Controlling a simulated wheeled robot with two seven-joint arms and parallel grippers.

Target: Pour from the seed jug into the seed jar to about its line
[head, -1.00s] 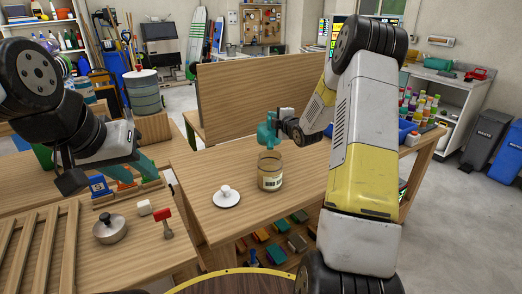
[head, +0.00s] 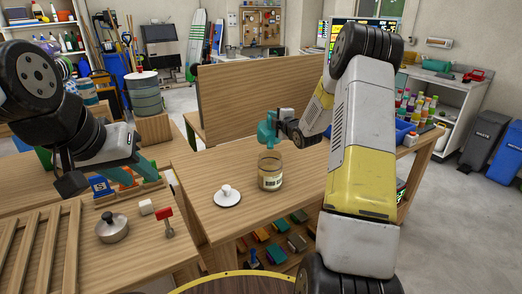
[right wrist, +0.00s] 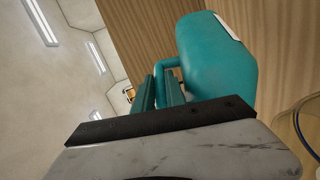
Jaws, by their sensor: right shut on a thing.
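The teal seed jug (head: 267,131) is held just above and behind the mouth of the seed jar in the head view. It fills the upper middle of the right wrist view (right wrist: 215,60). My right gripper (head: 290,128) is shut on its handle; its fingers show in the right wrist view (right wrist: 160,92). The seed jar (head: 270,174) is clear glass with a pale label and tan contents, upright on the table. Its fill line cannot be made out, and no falling stream is clear. My left gripper (head: 122,177) hangs over the left bench, its finger gap unclear.
A white knobbed lid (head: 227,197) lies left of the jar on the wooden table (head: 215,165). A metal pot (head: 112,228), a red-headed tool (head: 166,222) and a slatted rack (head: 40,250) occupy the left bench. A wooden panel (head: 255,100) stands behind.

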